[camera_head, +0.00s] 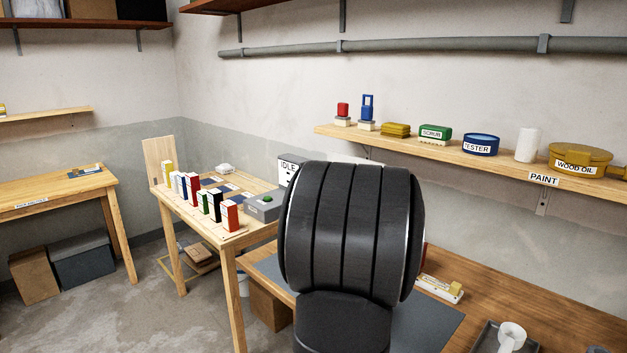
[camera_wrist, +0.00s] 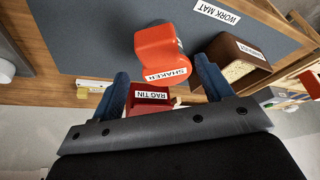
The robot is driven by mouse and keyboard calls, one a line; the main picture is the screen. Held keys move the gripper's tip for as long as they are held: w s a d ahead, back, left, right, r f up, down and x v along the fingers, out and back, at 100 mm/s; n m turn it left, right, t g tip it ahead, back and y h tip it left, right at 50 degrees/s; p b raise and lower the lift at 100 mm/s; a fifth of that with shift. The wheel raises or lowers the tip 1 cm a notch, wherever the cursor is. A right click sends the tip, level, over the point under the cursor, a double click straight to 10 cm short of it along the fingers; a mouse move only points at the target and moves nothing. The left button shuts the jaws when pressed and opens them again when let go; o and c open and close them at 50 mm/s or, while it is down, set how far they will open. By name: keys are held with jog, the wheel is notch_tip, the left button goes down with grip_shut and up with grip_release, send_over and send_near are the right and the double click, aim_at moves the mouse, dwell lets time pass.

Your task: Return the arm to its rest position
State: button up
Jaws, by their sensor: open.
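My arm fills the middle of the head view as a large black ribbed link, and my gripper is hidden there. In the wrist view my gripper (camera_wrist: 160,68) shows two dark blue fingers spread apart with nothing clamped between them. An orange-red shaker (camera_wrist: 157,50) appears just beyond the fingertips. A dark red rag tin (camera_wrist: 150,98) shows between the fingers. Both appear apart from the fingers, though exact distances cannot be told.
A grey work mat (camera_wrist: 95,40) lies on the wooden bench (camera_head: 540,290). A brown open box (camera_wrist: 235,60) is beside the right finger. A tray (camera_head: 483,340) holds a white mug (camera_head: 511,336). A side table (camera_head: 235,240) carries several small boxes. A loaded wall shelf (camera_head: 480,158) runs behind.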

jog(key=x, duration=0.5)
jog(key=shift+s, duration=0.1)
notch_tip(320, 180, up, 7)
jog(key=shift+r, duration=0.25)
jog(key=shift+o, duration=0.2)
dwell(0.5)
